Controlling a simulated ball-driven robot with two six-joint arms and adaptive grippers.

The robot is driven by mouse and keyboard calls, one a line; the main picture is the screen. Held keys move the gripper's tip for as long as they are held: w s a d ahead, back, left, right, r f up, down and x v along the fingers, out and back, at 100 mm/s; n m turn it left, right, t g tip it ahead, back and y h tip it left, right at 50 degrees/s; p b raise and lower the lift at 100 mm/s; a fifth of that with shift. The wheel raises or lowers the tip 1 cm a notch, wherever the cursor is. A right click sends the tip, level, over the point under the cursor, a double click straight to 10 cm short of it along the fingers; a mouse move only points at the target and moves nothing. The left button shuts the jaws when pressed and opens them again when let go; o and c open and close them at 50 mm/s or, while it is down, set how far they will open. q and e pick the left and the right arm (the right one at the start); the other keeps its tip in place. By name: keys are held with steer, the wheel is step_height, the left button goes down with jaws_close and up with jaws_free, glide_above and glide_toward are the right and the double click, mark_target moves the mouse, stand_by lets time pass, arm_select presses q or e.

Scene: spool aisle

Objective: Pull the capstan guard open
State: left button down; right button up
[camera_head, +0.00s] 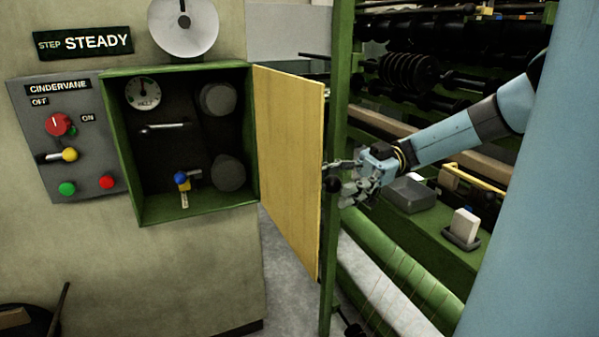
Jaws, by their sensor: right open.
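The capstan guard (290,165) is a yellow panel hinged on the right side of a green box (190,219). It stands swung wide open, so the dark inside of the box shows. My right gripper (334,178) is at the guard's outer edge, on its right side, with its fingers apart. A dark round knob shows among the fingers; I cannot tell whether they touch it. My left gripper is not in view.
Inside the box are a dial (142,93), two dark rollers and a small valve with a blue knob (181,178). A grey control panel (70,138) is at left. A green post (341,60) and racks of spools stand right. A grey tray (409,194) sits behind my gripper.

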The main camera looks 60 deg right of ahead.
steer(key=v, duration=1)
steer(key=shift+d, duration=0.2)
steer(key=shift+s, duration=0.1)
steer(key=a+f+m+t+h, duration=0.2)
steer(key=a+f+m+h, duration=0.35)
steer(key=f, duration=0.65)
steer(key=a+f+m+t+h, duration=0.35)
steer(key=a+f, duration=0.35)
steer(key=f, duration=0.4)
steer(key=a+f+m+t+h, duration=0.2)
steer(key=a+f+m+h, duration=0.35)
steer(key=f, duration=0.65)
steer(key=s+a+f+m+g+h, duration=0.1)
steer(key=s+a+f+g, duration=0.35)
steer(key=f, duration=0.25)
steer(key=s+a+f+m+g+h, duration=0.1)
steer(key=s+a+f+g+h, duration=0.15)
steer(key=s+a+f, duration=0.35)
steer(key=s+f+n+g, duration=0.1)
steer(key=s+f+g, duration=0.4)
steer(key=s, duration=0.5)
steer(key=shift+f+g+y, duration=0.15)
steer(key=shift+g+y, duration=0.25)
steer(key=shift+g, duration=0.65)
